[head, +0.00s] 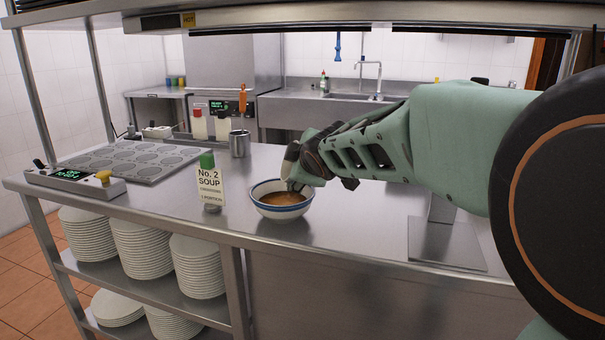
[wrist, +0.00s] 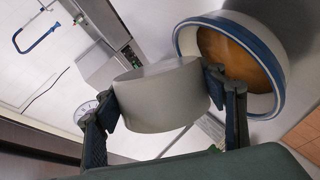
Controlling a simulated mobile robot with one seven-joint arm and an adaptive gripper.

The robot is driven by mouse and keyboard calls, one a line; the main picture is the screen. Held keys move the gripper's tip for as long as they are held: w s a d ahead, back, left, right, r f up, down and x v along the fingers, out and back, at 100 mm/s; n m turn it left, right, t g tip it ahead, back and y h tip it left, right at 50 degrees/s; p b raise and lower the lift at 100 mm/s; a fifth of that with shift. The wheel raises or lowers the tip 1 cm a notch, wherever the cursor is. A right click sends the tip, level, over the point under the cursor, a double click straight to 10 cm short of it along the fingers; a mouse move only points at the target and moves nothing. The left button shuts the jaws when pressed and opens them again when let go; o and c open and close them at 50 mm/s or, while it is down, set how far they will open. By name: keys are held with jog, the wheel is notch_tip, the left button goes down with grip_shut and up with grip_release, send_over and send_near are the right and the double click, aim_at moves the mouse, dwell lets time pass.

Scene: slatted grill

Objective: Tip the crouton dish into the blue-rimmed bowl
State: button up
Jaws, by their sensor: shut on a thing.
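The blue-rimmed bowl (head: 281,210) stands on the steel counter and holds orange-brown soup. It also shows at the upper right of the wrist view (wrist: 277,103). My gripper (head: 299,168) is above the bowl's back right side. In the wrist view my gripper (wrist: 161,95) has its two fingers on either side of a plain pale grey dish (wrist: 165,103), shut on it. The dish is beside and above the bowl and looks tilted. Its opening and any croutons are hidden. In the head view my gripper hides most of the dish.
A "No. 2 SOUP" order card (head: 210,185) stands left of the bowl. A steel canister (head: 239,144) and squeeze bottles (head: 223,127) stand behind. A metal stand base (head: 445,243) is at right. The overhead shelf (head: 330,14) crosses above. The counter in front of the bowl is clear.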

aim_at(283, 179)
jog(key=shift+s+a+n+h+b, duration=0.1)
jog(key=shift+a+n+h+b, duration=0.4)
jog(key=shift+b, duration=2.4)
jog(key=shift+d+b, duration=0.15)
jog(key=shift+b, duration=0.15)
jog(key=n+b, duration=0.1)
jog(key=h+b, duration=0.1)
jog(key=b, duration=0.1)
jog(key=shift+s+a+r+n+t, duration=0.1)
jog(key=shift+a+r+n+t, duration=0.15)
jog(key=shift+a+n+t, duration=0.15)
jog(key=shift+a+r+n+h, duration=0.25)
jog(key=shift+r+n+h, duration=0.1)
jog(key=shift+n+h, duration=0.15)
jog(key=n, duration=0.1)
jog(key=a+n+t+h, duration=0.1)
jog(key=a+n, duration=0.1)
jog(key=shift+s+r+n+t+h, duration=0.3)
jog(key=shift+t+h, duration=0.1)
